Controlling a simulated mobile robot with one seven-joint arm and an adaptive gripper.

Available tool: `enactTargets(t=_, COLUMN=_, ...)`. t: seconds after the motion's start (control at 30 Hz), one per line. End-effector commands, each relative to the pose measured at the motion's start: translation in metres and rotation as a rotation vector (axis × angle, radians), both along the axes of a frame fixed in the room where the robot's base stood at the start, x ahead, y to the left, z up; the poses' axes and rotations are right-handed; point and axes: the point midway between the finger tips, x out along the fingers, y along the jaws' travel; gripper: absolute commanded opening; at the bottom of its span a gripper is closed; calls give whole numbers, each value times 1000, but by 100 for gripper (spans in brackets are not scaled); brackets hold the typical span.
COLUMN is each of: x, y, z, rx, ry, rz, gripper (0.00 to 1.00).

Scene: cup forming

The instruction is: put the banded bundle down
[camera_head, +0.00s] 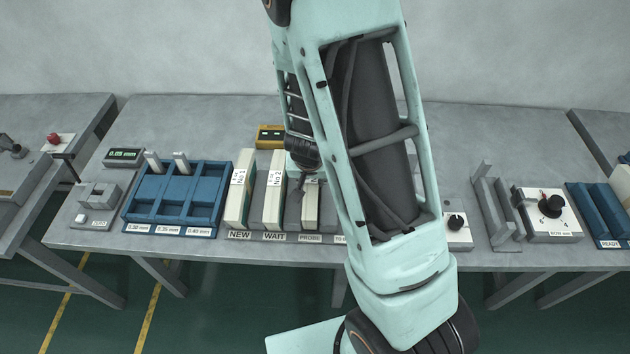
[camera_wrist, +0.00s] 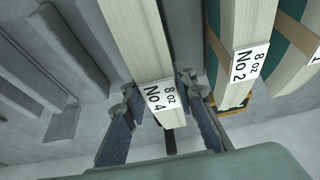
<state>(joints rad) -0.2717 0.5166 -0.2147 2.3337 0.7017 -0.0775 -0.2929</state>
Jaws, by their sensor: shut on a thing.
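A long pale bundle (camera_wrist: 142,50) with a white card reading "8 oz No 4" is between the two fingers of my gripper (camera_wrist: 158,87) in the wrist view. My gripper is shut on it. In the head view this bundle (camera_head: 311,208) is upright above the PROBE label, partly hidden by my gripper (camera_head: 310,178) and arm. I cannot tell whether its lower end touches the rack. No band shows clearly on its visible part. The No 2 bundle (camera_head: 274,190) stands to its left over WAIT; in the wrist view it (camera_wrist: 238,75) shows a tan band.
Another bundle (camera_head: 241,190) stands over NEW. A blue tray (camera_head: 175,218) lies left of it, and a yellow-cased device (camera_head: 269,134) sits behind. My arm hides the rack right of PROBE. A grey stand (camera_head: 490,215) and knob box (camera_head: 549,212) are further right.

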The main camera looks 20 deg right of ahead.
Motion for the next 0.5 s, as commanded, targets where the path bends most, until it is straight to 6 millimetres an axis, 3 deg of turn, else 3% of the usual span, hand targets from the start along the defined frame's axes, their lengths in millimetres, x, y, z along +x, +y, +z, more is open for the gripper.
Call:
enactTargets(t=0.1, x=-3, y=5, z=-12, rx=0, ry=-2, rz=0, gripper=0)
enactTargets(t=0.5, x=-4, y=6, z=-14, rx=-1, ry=-3, rz=-1, gripper=0)
